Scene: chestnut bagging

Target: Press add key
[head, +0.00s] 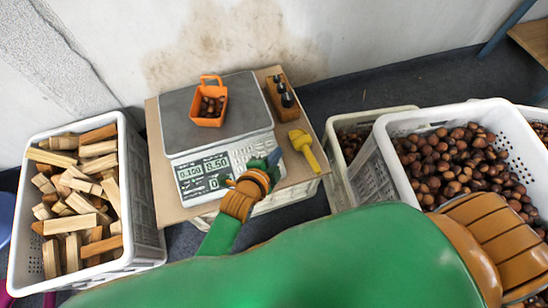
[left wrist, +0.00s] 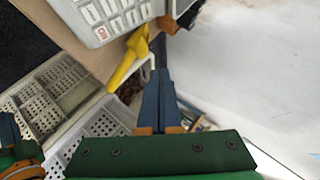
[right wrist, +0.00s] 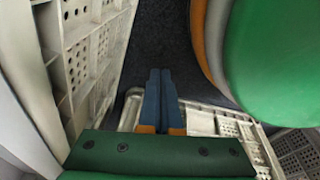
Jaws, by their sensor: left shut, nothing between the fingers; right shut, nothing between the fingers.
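The grey scale (head: 217,160) stands on a board, its lit display (head: 204,175) reading about 0.100, 8.50 and 0. Its keypad lies to the right of the display, partly hidden by my left gripper in the head view. In the left wrist view the pale keys (left wrist: 112,14) show at the top; I cannot read which is the add key. My left gripper (head: 274,156) is shut and empty at the scale's front right corner; its blue fingers (left wrist: 160,40) are beside the keypad, apart from the keys. My right gripper (right wrist: 160,72) is shut and empty over dark floor beside crates.
An orange basket (head: 209,106) with chestnuts sits on the scale pan. A yellow scoop (head: 305,150) and a wooden block (head: 282,98) with dark pieces lie to the right. Crates of wood (head: 130,195) and chestnuts (head: 397,165) flank the board.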

